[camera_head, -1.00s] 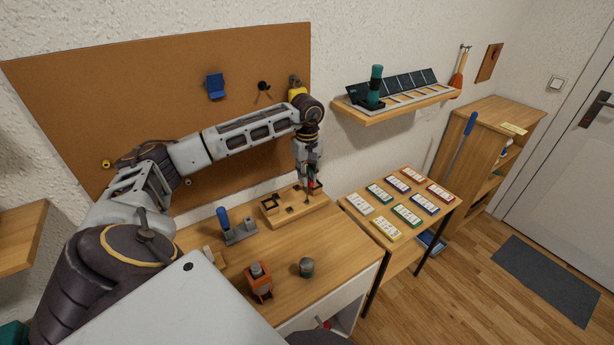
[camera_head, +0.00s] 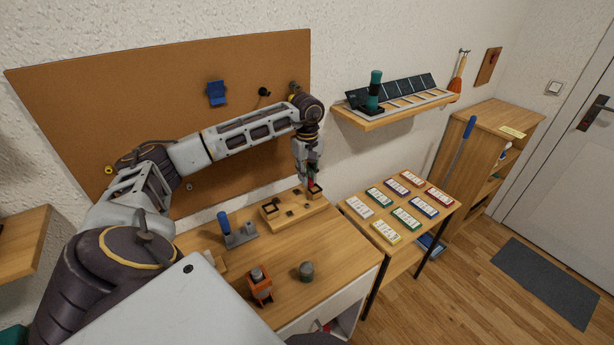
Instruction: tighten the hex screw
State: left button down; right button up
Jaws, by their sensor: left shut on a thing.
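My left gripper (camera_head: 311,181) points down at the right end of a wooden block (camera_head: 272,221) on the desk. It is shut on a small red and dark tool (camera_head: 310,183), mostly hidden between the fingers. The block has several dark square recesses and fittings on top. The tool's lower end is close to the block's right-hand fitting (camera_head: 316,192); I cannot tell if they touch. I cannot make out the hex screw at this size. My right gripper is not in view.
A side table (camera_head: 391,254) with several coloured cards is to the right. A wall shelf (camera_head: 394,108) and a corkboard (camera_head: 100,110) are behind.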

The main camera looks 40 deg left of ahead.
pick_arm(q)
jog(key=shift+r+p, duration=0.85)
jog(key=shift+r, duration=0.65)
